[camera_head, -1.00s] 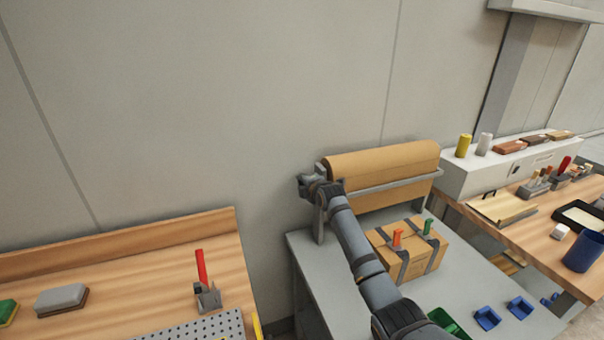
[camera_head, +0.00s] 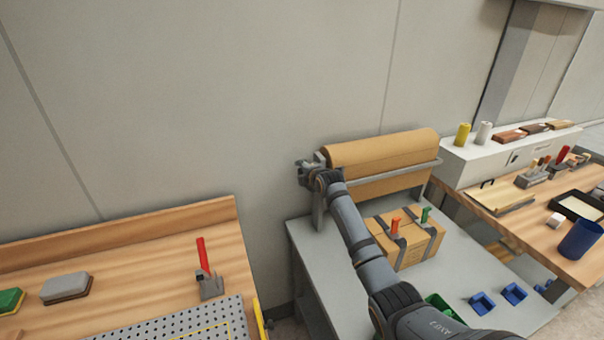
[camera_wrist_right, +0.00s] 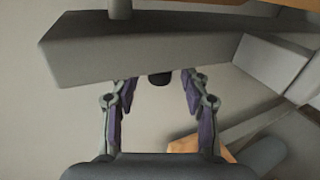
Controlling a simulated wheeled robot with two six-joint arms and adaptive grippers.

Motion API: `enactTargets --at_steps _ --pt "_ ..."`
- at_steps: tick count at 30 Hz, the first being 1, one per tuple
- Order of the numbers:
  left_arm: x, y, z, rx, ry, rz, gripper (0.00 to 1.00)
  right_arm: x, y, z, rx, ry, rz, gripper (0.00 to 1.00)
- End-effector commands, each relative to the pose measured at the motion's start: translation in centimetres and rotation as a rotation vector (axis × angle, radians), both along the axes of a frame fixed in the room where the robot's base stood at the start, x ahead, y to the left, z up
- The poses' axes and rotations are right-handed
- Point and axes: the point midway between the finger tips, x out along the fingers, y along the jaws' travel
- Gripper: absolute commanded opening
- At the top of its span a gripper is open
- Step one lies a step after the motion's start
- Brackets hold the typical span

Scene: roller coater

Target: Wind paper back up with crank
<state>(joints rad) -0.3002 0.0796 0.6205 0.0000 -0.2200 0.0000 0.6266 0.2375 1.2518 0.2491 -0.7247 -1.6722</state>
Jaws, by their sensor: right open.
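The brown paper roll (camera_head: 380,152) lies across a grey stand (camera_head: 318,215) against the wall, with a grey bar along its front. My right gripper (camera_head: 309,172) is at the roll's left end, its fingers small and partly hidden by my wrist. In the right wrist view my right gripper (camera_wrist_right: 161,95) is open, one finger on each side of a small dark knob (camera_wrist_right: 160,79), which looks like the crank's handle. The knob shows below a grey beam-like part; I cannot tell whether the fingers touch it. The rest of the crank is hidden. My left gripper is out of view.
A strapped cardboard box (camera_head: 412,243) with orange and green handles sits below the roll on the grey table (camera_head: 470,265), near blue bins (camera_head: 482,301). A wooden bench (camera_head: 130,262) with a red-handled clamp (camera_head: 203,255) stands at left, another bench (camera_head: 515,225) at right.

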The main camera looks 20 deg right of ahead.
Motion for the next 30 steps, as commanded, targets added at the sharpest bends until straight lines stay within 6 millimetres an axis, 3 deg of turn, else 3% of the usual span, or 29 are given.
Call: enactTargets --at_steps 5,15,21,30 --pt "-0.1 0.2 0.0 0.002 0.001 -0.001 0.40 -0.8 -0.1 0.3 0.000 -0.001 -0.001 0.46" --pt "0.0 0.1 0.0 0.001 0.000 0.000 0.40 -7.4 0.2 3.2 -0.004 -0.001 0.001 0.46" --pt "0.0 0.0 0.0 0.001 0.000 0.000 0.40 -10.3 0.4 4.4 -0.002 0.000 0.000 0.46" --pt "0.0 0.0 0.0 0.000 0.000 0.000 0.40 -11.0 0.5 4.8 0.001 0.000 0.000 0.46"
